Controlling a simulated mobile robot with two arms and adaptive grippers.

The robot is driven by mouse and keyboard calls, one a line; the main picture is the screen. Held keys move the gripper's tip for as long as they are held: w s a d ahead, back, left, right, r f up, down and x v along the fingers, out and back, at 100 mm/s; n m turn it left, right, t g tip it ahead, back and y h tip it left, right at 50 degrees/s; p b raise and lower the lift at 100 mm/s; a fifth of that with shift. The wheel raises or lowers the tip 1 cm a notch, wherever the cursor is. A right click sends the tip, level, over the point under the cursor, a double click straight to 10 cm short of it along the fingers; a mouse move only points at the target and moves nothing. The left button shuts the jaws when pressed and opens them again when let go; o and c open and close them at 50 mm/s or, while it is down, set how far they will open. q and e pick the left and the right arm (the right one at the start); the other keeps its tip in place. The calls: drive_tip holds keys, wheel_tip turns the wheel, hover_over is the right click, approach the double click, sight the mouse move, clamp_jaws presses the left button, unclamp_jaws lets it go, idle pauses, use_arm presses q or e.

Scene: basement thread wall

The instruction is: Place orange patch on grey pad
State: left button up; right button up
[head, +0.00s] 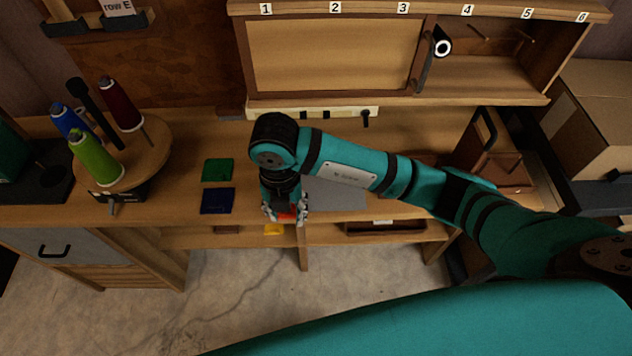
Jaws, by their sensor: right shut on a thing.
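My right gripper (286,212) points down near the front edge of the bench and is shut on the orange patch (287,217). Only a small red-orange part of the patch shows between the fingers. The grey pad (340,196) lies flat on the bench just right of the gripper, and my right arm covers its back part. The gripper is at the pad's left side; I cannot tell whether the patch touches the pad or the bench. My left gripper is not in view.
A green patch (217,169) and a dark blue patch (217,201) lie left of the gripper. A round stand (155,150) with thread cones is at the far left. A brown case (493,150) stands at right. A numbered cabinet (330,55) is behind.

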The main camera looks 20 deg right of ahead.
sight(315, 191)
drive_tip(key=w+d, duration=0.1)
drive_tip(key=d, duration=0.1)
drive_tip(key=w+d+p, duration=0.1)
drive_tip(key=w+d, duration=0.1)
drive_tip(key=shift+w+f, duration=0.1)
drive_tip(key=shift+w, duration=0.1)
drive_tip(key=w+d, duration=0.1)
drive_tip(key=d, duration=0.1)
drive_tip(key=w+d, duration=0.1)
drive_tip(key=shift+w+f+p, duration=0.25)
drive_tip(key=shift+w+p, duration=0.05)
drive_tip(key=shift+w, duration=0.05)
drive_tip(key=shift+w+d, duration=0.2)
drive_tip(key=f, duration=0.1)
drive_tip(key=f+p, duration=0.1)
drive_tip(key=d+f, duration=0.1)
drive_tip(key=shift+w+f, duration=0.15)
drive_tip(key=shift+w, duration=0.25)
drive_tip(key=shift+f, duration=0.5)
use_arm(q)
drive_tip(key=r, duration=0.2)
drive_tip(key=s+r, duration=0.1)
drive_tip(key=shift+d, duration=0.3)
use_arm(e)
drive_tip(key=o, duration=0.7)
drive_tip(key=shift+r, duration=0.1)
